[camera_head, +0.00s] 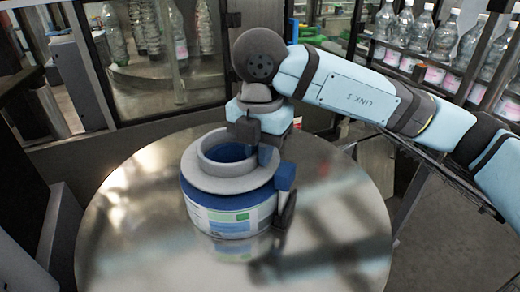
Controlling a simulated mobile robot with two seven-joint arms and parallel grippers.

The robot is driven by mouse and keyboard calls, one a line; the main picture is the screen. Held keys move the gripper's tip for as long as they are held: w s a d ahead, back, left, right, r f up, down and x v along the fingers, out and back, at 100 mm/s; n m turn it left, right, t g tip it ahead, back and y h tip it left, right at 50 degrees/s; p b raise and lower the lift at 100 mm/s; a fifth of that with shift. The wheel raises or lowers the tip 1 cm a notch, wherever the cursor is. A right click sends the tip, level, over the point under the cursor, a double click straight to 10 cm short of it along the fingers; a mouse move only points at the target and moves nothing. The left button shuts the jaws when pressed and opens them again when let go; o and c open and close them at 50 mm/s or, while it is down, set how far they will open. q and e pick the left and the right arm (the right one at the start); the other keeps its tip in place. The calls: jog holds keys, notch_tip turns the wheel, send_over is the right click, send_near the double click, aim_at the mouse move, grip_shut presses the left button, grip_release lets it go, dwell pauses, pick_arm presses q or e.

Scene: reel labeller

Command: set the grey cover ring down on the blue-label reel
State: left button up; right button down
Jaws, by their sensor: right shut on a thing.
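The grey cover ring (205,174) is a wide flat ring with a raised collar and an open centre, through which dark blue shows. It is level and directly over the blue-label reel (228,222), a short drum with a blue band and a white, blue and green label. I cannot tell whether the ring rests fully on the reel or a small gap is left. My right gripper (254,136) reaches in from above and is shut on the collar's far right side. Its fingers are partly hidden by the collar. My left gripper is not in view.
The reel stands on a round shiny metal table (335,235), otherwise clear. Behind it are glass-fronted cabinets with bottles (180,40). A rack of labelled bottles (420,35) stands at the back right, behind my right arm.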

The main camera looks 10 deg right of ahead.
jog(key=shift+f, duration=0.3)
jog(key=shift+r, duration=0.1)
jog(key=shift+s+r, duration=0.2)
jog(key=shift+r, duration=0.1)
jog(key=shift+f, duration=0.1)
jog(key=shift+f+b, duration=0.3)
jog(key=shift+b, duration=0.2)
jog(key=shift+d+r, duration=0.1)
jog(key=shift+r, duration=0.05)
jog(key=shift+w+r, duration=0.2)
jog(key=shift+r, duration=0.05)
jog(key=shift+f, duration=0.1)
